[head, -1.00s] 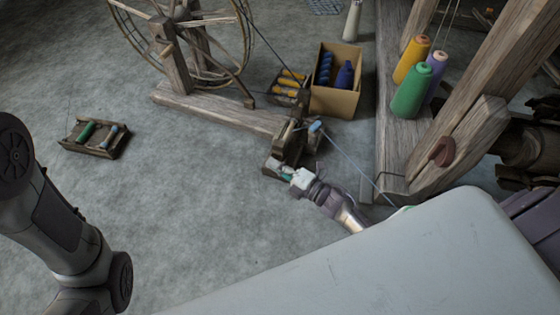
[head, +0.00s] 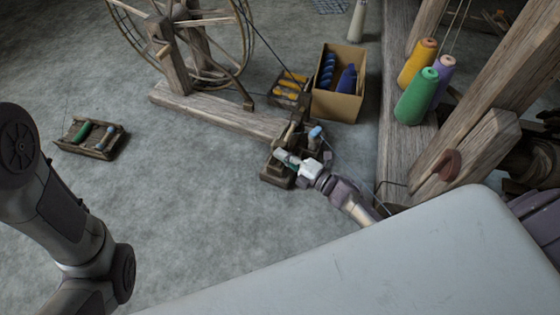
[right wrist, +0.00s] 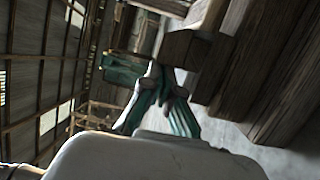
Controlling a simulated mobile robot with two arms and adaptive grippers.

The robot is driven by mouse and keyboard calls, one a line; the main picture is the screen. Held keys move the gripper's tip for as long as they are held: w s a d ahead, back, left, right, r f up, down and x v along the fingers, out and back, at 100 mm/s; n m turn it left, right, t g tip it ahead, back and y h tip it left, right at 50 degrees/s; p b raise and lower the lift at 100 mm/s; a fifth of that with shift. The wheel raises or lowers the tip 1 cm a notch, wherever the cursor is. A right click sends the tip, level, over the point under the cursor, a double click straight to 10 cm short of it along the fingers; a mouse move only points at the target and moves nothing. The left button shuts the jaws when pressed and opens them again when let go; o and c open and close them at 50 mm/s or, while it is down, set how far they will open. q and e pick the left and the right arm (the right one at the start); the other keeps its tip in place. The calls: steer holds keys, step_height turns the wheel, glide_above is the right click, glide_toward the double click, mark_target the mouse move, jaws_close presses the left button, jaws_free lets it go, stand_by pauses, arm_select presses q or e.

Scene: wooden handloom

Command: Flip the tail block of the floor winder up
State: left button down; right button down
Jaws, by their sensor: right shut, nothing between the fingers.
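The floor winder has a large spoked wheel (head: 180,40) on a long wooden base (head: 215,115) in the head view. At the base's right end stands a cluster of small dark wooden blocks and posts (head: 277,174). I cannot tell for certain which piece is the tail block or how it is tilted. My right gripper (head: 284,157) is shut and empty at this cluster, partly covering it. In the right wrist view its green fingertips (right wrist: 157,78) are together, close to a wooden block (right wrist: 190,47); contact is unclear. My left gripper is out of view.
A cardboard box (head: 335,106) with blue bobbins stands behind the cluster, beside a tray of yellow bobbins (head: 291,87). A small bobbin tray (head: 91,151) lies left. Loom beams (head: 400,165) and thread cones (head: 417,97) stand right. The left floor is mostly clear.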

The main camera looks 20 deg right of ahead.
steer(key=shift+w+d+r, duration=0.2)
steer(key=shift+d+r, duration=0.05)
steer(key=shift+r, duration=0.15)
step_height(320, 180, up, 9)
steer(key=shift+s+a, duration=0.2)
steer(key=shift+a, duration=0.05)
steer(key=shift+a+r, duration=0.1)
steer(key=shift+r, duration=0.05)
stand_by(0.5)
